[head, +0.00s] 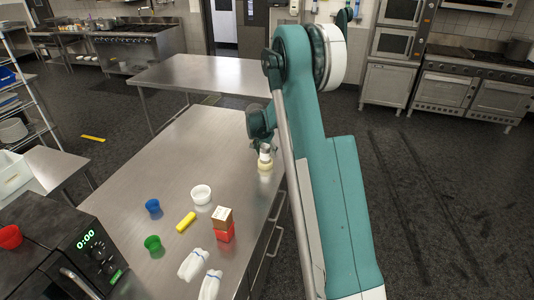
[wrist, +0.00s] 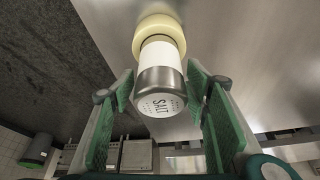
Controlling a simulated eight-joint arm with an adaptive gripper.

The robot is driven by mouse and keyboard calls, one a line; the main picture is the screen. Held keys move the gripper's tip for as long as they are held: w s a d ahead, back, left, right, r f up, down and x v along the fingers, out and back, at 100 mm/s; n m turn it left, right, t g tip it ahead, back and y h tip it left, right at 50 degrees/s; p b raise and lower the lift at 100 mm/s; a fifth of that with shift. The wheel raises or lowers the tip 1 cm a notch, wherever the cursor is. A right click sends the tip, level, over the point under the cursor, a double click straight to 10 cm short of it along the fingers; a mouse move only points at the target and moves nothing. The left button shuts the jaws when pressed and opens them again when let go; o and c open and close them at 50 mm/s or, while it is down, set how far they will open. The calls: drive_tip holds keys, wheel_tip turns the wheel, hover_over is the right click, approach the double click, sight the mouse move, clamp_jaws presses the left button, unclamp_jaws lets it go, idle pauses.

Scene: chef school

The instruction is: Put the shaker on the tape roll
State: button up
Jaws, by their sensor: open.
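The salt shaker (head: 265,151) has a white body and a grey metal cap marked SALT, clear in the wrist view (wrist: 160,90). It stands upright on the cream tape roll (head: 265,166), near the right edge of the steel table. The tape roll also shows beyond the shaker's base in the wrist view (wrist: 160,27). Whether the base sits on top of the ring or within it is hard to tell. My gripper (wrist: 160,85) is open, with one green-padded finger on each side of the shaker's cap. Gaps show between the fingers and the cap.
A microwave (head: 75,245) stands front left. The table's far half is clear.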

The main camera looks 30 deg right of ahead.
sight(263, 149)
drive_tip(key=shift+v, duration=5.4)
drive_tip(key=s+a+r+n+t+y, duration=0.1)
drive_tip(key=s+a+r+n, duration=0.2)
drive_tip(key=s+a+r, duration=0.65)
drive_tip(key=s+a+r+n+t+y, duration=0.1)
drive_tip(key=s+a+r+n, duration=0.1)
drive_tip(key=s+a+r, duration=0.7)
drive_tip(key=s+a+f+n+t, duration=0.1)
drive_tip(key=s+a+n, duration=0.2)
drive_tip(key=s, duration=1.3)
drive_tip(key=s+a+f+n+t+y, duration=0.1)
drive_tip(key=s+a+n, duration=0.2)
drive_tip(key=s, duration=1.3)
drive_tip(key=shift+s+a+y, duration=0.3)
drive_tip(key=shift+a, duration=0.8)
